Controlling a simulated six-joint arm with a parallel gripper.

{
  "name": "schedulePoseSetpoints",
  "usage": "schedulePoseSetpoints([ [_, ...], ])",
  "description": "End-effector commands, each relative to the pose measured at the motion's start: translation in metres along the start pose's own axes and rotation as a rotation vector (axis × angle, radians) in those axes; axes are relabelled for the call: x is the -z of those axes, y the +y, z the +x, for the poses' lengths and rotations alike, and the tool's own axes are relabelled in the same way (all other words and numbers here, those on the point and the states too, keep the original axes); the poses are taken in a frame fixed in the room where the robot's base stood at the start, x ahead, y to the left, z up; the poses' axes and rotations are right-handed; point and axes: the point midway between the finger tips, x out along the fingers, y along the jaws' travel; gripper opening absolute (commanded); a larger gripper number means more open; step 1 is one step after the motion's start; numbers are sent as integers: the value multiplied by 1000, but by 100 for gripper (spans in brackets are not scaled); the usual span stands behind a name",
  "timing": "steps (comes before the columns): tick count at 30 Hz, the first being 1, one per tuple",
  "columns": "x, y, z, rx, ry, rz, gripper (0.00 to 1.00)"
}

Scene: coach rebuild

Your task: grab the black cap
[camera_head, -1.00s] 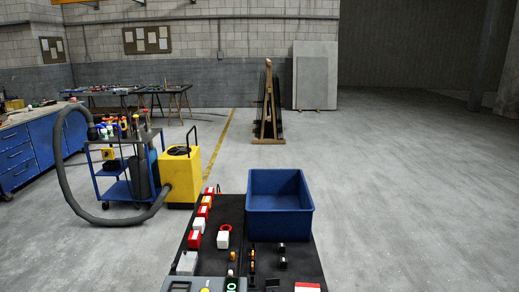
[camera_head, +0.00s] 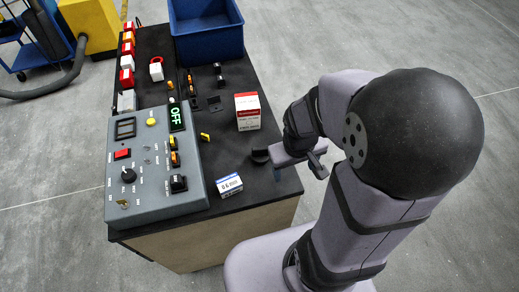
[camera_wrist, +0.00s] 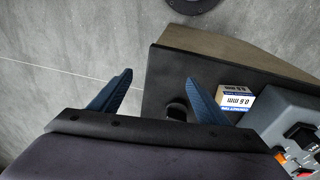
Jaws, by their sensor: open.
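The black cap (camera_head: 260,156) lies on the dark table top near its right edge in the head view. It also shows in the wrist view as a small dark round shape (camera_wrist: 177,110), partly hidden by my gripper body. My gripper (camera_head: 300,162) is open and empty, beside the cap on its right in the head view. In the wrist view my gripper (camera_wrist: 160,77) has its two blue fingers spread, with the cap appearing between them, closer to the right finger. I cannot tell the height of the fingers above the table.
A blue-and-white box (camera_head: 229,185) lies near the cap, beside the grey control panel (camera_head: 150,165). A red-and-white box (camera_head: 247,112) stands farther back. A blue bin (camera_head: 208,40) is at the back. The table edge (camera_wrist: 151,75) is close to the cap.

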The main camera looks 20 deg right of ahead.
Motion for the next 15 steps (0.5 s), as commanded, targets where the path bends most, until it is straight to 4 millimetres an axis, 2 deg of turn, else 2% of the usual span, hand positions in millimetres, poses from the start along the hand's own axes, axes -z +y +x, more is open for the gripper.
schedulePoseSetpoints([
  [1, 6, 20, 12, -27, 30, -12, 69],
  [3, 18, 45, 26, -63, 90, -53, 69],
  [7, 35, 85, 51, -101, 214, -148, 69],
  [9, 42, 99, 62, -103, 287, -204, 69],
  [12, 48, 109, 76, -83, 400, -274, 69],
  [15, 53, 103, 88, -33, 525, -338, 69],
])
